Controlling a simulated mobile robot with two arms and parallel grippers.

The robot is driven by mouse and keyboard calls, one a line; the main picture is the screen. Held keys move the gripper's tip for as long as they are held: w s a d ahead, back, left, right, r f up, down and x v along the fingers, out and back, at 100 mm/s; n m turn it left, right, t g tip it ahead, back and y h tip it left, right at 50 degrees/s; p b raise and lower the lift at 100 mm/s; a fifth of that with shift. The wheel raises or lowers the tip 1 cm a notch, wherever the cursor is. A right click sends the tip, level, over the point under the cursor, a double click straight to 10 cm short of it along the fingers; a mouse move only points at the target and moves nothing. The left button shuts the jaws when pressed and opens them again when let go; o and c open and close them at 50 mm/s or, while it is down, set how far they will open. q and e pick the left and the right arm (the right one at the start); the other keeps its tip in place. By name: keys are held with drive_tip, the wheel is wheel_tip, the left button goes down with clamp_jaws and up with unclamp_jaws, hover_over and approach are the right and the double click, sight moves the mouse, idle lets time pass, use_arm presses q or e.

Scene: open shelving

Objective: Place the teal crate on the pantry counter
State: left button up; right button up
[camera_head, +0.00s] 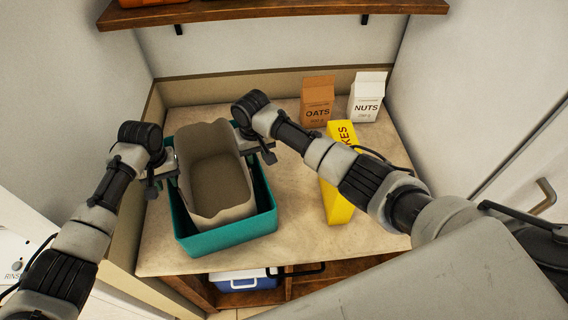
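The teal crate (228,236) sits on the pantry counter (296,228), left of the counter's middle. A beige-grey open bin (221,181) stands inside it, and its rim rises above the crate's rim. My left gripper (162,175) is at the left side of the bin and crate, near their upper rims. My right gripper (256,148) is at their right side near the back. The fingers are small and partly hidden, so I cannot tell whether either gripper is closed on a rim.
An oats carton (317,103) and a nuts carton (366,98) stand at the back right. A yellow box (337,196) is right of the crate, partly behind my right arm. A wooden shelf (270,9) hangs above. A blue-and-white cooler (240,281) is below the counter.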

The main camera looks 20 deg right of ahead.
drive_tip(key=shift+r, duration=0.25)
use_arm(q)
wheel_tip(320, 180, up, 12)
use_arm(e)
wheel_tip(320, 180, up, 12)
drive_tip(key=shift+f, duration=0.2)
idle(0.7)
